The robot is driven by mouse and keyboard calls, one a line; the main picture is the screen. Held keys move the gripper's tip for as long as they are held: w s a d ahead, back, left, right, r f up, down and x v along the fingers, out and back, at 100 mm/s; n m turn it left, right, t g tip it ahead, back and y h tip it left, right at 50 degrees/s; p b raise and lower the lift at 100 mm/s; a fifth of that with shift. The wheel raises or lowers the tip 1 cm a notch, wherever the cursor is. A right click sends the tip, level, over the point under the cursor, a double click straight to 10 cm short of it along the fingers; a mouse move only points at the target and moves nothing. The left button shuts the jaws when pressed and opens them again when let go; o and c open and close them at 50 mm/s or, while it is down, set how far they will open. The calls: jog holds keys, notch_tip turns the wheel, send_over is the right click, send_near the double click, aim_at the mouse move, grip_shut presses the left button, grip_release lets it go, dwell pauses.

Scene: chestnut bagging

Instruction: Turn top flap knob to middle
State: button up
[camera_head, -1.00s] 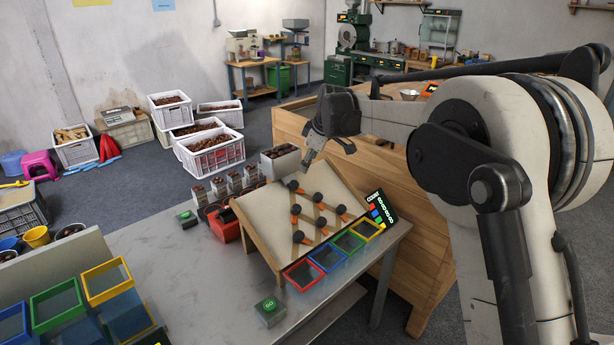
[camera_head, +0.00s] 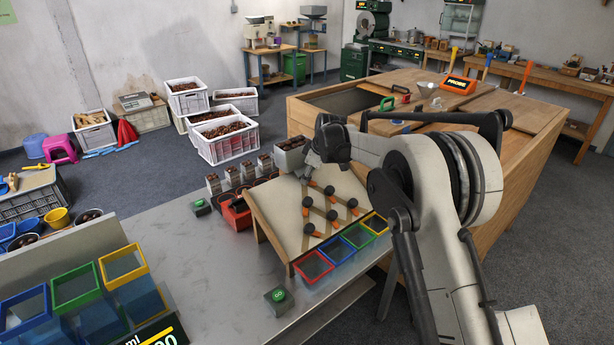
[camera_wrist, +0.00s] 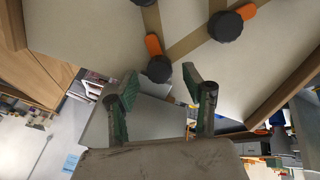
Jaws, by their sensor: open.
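The sloped board (camera_head: 276,212) carries several black knobs with orange pointers on pale brown strips. In the wrist view the top flap knob (camera_wrist: 159,69) is black, and its orange pointer slants up and slightly left. My gripper (camera_wrist: 161,82) is open, with one green-padded finger on each side of this knob, near the fingertips. I cannot tell whether either finger touches it. Another knob (camera_wrist: 226,26) shows to the upper right, its pointer toward the upper right. In the head view my gripper (camera_head: 305,180) is at the board's upper edge and mostly hides the top knob.
Red (camera_head: 313,267), blue, green and yellow framed bins line the board's lower edge. A green button box (camera_head: 278,299) is on the table in front.

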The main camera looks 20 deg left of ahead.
jog(key=shift+x, duration=1.4)
jog(key=shift+c, duration=0.5)
jog(key=c, duration=1)
jog(key=shift+c, duration=0.2)
jog(key=m+b, duration=0.2)
jog(key=shift+f+m, duration=0.15)
jog(key=shift+m, duration=0.25)
jog(key=m+b, duration=0.3)
jog(key=m, duration=0.1)
jog(key=shift+m, duration=0.6)
